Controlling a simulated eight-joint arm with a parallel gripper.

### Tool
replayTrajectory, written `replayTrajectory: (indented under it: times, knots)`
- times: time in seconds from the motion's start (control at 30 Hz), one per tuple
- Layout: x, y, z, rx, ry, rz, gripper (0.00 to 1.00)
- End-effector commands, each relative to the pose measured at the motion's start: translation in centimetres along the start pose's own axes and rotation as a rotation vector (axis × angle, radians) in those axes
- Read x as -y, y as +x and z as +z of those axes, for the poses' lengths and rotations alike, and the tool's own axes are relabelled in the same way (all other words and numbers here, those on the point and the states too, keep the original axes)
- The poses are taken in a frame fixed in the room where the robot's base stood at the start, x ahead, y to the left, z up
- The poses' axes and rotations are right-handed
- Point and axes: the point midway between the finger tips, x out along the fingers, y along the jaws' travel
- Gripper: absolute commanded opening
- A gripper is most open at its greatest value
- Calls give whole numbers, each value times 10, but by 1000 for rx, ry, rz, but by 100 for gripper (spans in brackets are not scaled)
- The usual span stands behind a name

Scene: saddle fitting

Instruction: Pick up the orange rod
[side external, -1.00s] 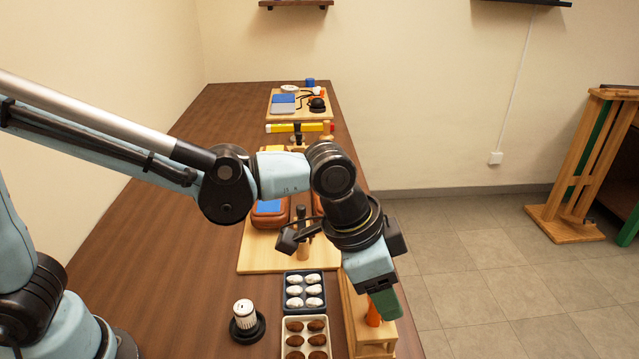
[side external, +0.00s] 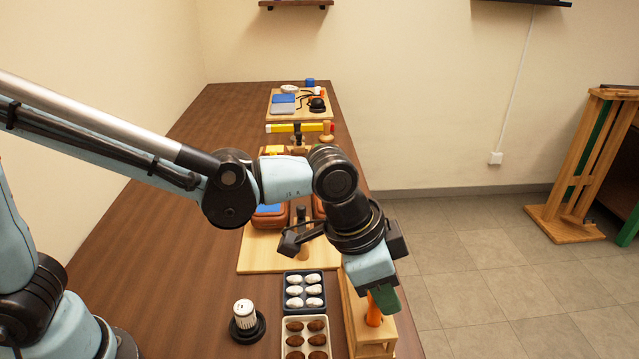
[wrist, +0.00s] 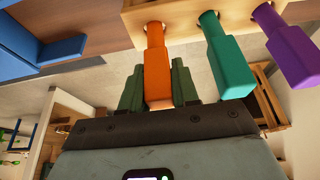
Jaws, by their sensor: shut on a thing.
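The orange rod (wrist: 157,68) stands out of a wooden rack (wrist: 177,10) in the wrist view, between the two green fingertips of my gripper (wrist: 158,85). In the side external view my gripper (side external: 384,300) is at the rack (side external: 352,300), and part of the orange rod (side external: 373,316) shows below the fingers. My gripper is shut on the orange rod. The rod's lower end appears to be still at the rack; how deep it sits is hidden.
A teal rod (wrist: 226,58) and a purple rod (wrist: 287,48) stand in the same rack beside the orange one. A tray of white egg-shaped things (side external: 304,274), a tray of brown ones (side external: 285,345) and a black-and-white knob (side external: 245,318) are left of the rack.

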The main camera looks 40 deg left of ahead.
Motion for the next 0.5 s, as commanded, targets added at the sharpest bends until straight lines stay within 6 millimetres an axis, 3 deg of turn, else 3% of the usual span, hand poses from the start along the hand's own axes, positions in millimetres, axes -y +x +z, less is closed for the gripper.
replayTrajectory:
  times: [0.23, 0.5]
  knots:
    - [0, -12, -5, 0, 0, 0, 0]
    - [0, -40, -17, 0, 0, 0, 0]
